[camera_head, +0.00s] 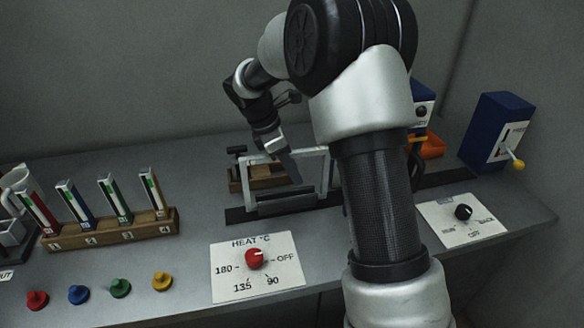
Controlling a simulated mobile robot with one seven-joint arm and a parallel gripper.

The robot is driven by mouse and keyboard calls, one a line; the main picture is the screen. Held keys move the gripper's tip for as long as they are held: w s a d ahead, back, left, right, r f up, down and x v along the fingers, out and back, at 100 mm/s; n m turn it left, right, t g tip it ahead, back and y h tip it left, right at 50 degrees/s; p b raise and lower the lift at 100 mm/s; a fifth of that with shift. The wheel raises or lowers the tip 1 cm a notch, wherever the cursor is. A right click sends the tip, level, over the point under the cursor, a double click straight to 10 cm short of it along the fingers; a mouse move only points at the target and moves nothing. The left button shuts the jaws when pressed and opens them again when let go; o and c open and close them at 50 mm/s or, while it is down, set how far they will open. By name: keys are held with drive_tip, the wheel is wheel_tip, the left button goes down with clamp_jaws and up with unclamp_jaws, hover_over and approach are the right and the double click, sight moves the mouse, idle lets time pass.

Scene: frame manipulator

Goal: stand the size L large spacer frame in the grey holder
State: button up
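A large pale rectangular frame (325,172) stands upright at the middle of the bench, behind the heat dial. Its size letter cannot be read. Its lower part is at the grey holder (285,205), a low block on a dark strip; I cannot tell whether it is fully seated. My gripper (288,168) points down at the frame's top bar, with one finger visible in front of the frame's opening. The other finger is hidden, so its grip on the bar cannot be made out. My arm covers the area just right of the frame.
A wooden rack (265,180) stands behind the frame. A numbered wooden stand (110,232) with several coloured slides is at left, with coloured knobs before it. The heat panel (225,262) lies in front. A blue box (495,130) and an orange item (432,146) stand at right.

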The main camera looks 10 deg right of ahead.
drive_tip(key=p+v, duration=0.3)
drive_tip(key=v, duration=1.4)
drive_tip(key=s+d+r+m+t+y+p, duration=0.2)
drive_tip(key=s+d+r+m+p, duration=0.15)
drive_tip(key=s+r+m, duration=0.6)
drive_tip(key=s+d+r+m+t+y+p, duration=0.1)
drive_tip(key=s+m+p, duration=0.4)
drive_tip(key=s, duration=1.3)
drive_tip(key=m+t+y, duration=0.1)
drive_tip(key=m+t, duration=0.1)
drive_tip(key=m, duration=0.1)
drive_tip(key=shift+s+d+t, duration=0.2)
drive_tip(key=shift+s+t, duration=0.05)
drive_tip(key=shift+t, duration=0.05)
drive_tip(key=shift+m, duration=0.25)
